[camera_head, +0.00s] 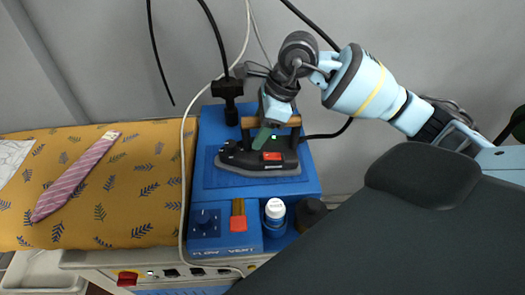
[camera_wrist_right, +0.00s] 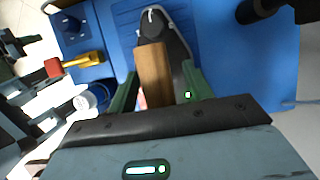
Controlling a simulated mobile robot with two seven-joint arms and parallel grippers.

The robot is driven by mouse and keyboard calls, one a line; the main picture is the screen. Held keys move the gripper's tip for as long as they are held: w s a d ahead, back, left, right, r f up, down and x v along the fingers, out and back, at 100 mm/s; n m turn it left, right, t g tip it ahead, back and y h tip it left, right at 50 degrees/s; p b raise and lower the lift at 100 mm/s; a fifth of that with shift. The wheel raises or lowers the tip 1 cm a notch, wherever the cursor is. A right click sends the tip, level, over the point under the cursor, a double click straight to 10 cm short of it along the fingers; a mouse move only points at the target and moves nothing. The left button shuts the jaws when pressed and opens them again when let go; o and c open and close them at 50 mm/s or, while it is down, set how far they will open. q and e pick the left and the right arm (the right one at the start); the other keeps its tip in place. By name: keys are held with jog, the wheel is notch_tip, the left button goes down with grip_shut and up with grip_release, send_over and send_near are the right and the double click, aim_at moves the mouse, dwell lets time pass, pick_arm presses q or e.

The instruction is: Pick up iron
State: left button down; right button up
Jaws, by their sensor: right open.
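The iron (camera_head: 258,158) is black with a wooden handle and a red label, and rests flat on the blue stand (camera_head: 212,186) in the middle of the head view. My right gripper (camera_head: 265,137) is over it, pointing down, with its green fingers at handle height. In the right wrist view, the wooden handle (camera_wrist_right: 153,72) lies between the two open green fingers, with a visible gap on the right side. The iron's dark body shows beyond the handle. Contact with the fingers cannot be made out.
A white bottle (camera_head: 275,213) and a dark bottle (camera_head: 311,214) stand at the blue unit's front right. A control box (camera_head: 206,223) with a knob is at front left. Left is a yellow patterned board (camera_head: 110,200) with a striped tie (camera_head: 75,178). Cables hang close by.

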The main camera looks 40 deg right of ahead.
grip_shut()
dwell(0.3)
dwell(1.1)
jog(key=shift+w+r, duration=0.15)
jog(key=shift+r, duration=0.1)
